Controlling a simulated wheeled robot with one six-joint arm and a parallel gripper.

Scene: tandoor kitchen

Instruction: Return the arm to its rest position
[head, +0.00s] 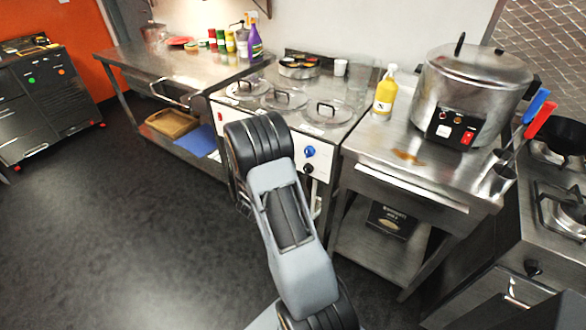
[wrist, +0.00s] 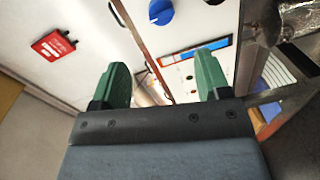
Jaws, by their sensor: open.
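My arm rises from the bottom of the head view, bent at a dark joint, in front of the white-fronted counter unit (head: 313,150). The fingers are hidden behind the arm in the head view. In the wrist view my gripper (wrist: 161,85) shows two green fingers, apart, with nothing between them. Beyond them is the white panel of the unit, with a blue knob (wrist: 161,11) above and a red switch plate (wrist: 53,44) to the left.
A steel table (head: 165,66) stands at the left. At the right, a side table (head: 385,148) bears a large steel cooker (head: 470,90) and a yellow bottle (head: 385,95). A gas stove (head: 560,205) is at far right. Open dark floor (head: 100,230) lies at lower left.

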